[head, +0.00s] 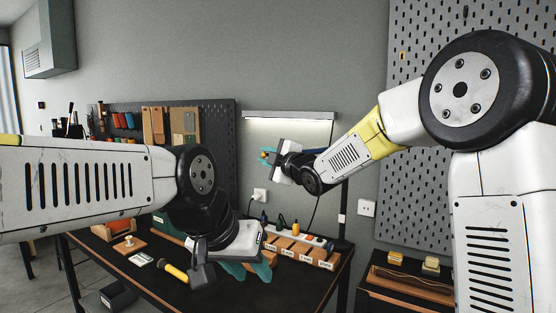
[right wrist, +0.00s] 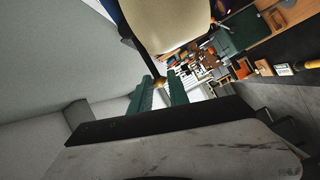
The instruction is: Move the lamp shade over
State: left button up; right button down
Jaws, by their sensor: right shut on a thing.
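The lamp shade (head: 290,116) is a long, narrow grey bar with a lit underside, level in front of the wall at the top of a dark pole. My right gripper (head: 266,156) is below the shade in the head view. In the right wrist view its teal fingers (right wrist: 160,90) are shut on a small brass-coloured knob (right wrist: 160,83). A large pale, rounded surface with a dark edge lies close beyond the knob; I cannot tell whether the two join. My left gripper (head: 249,269) is low over the bench, its teal fingers apart, with nothing visible between them.
The black bench (head: 170,283) carries a power strip (head: 297,232), a row of labelled wooden blocks (head: 310,252) and a yellow-handled hammer (head: 176,272) near my left gripper. A pegboard (head: 215,115) with tools stands behind. Cables hang at the wall socket (head: 260,195).

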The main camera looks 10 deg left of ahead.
jog(key=shift+w+d+r, duration=0.15)
jog(key=shift+r, duration=0.65)
jog(key=shift+w+d+r, duration=0.2)
jog(key=shift+r, duration=0.35)
jog(key=shift+w+d+r, duration=0.15)
jog(key=shift+d+r, duration=0.05)
jog(key=shift+r, duration=0.3)
